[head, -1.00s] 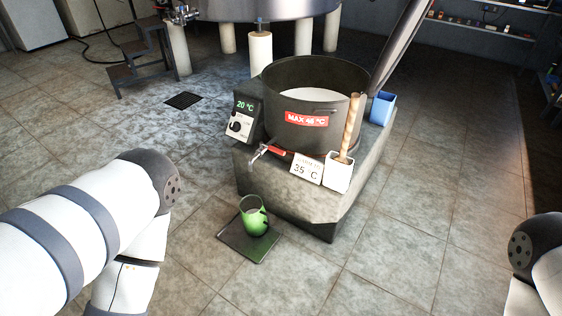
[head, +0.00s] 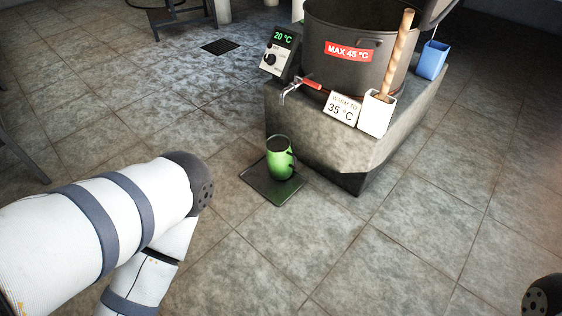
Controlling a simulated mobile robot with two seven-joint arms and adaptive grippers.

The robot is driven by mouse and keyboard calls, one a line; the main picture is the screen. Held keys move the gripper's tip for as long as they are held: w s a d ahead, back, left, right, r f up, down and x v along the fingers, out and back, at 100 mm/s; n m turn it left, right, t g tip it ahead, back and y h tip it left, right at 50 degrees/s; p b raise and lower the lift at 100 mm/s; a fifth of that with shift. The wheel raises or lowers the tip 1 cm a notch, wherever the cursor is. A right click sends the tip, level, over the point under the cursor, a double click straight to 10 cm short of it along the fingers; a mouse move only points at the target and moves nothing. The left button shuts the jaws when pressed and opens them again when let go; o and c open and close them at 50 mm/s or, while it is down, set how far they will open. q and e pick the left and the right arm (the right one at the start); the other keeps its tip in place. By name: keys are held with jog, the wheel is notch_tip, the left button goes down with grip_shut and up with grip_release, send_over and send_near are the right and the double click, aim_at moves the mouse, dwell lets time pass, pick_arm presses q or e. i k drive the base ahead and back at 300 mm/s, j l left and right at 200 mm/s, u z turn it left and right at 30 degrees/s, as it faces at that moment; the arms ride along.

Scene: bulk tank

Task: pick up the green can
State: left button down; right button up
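The green can (head: 280,160) stands upright on a dark square mat (head: 262,190) on the tiled floor, below and a little in front of the tap of the pot. Its top looks open, and a dark handle shows at its side. My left arm comes in from the left and ends, in view, at a dark joint left of the can, apart from it. A small part of my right arm shows at the bottom right corner. Neither gripper is in view.
A large dark pot (head: 345,75) sits on a stone block (head: 320,132) behind the can. The block also carries a control box (head: 279,52), a tap (head: 292,88), a white holder (head: 377,115) and a blue container (head: 432,60). The floor in front and right is clear.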

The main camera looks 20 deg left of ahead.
aim_at(280, 156)
jog(key=i+j+u, duration=0.15)
jog(key=i+j, duration=0.4)
jog(key=i+j+u, duration=0.15)
jog(key=i+j, duration=0.3)
jog(key=i, duration=0.2)
jog(key=j+z, duration=0.9)
jog(key=i+l, duration=0.15)
jog(key=i, duration=0.1)
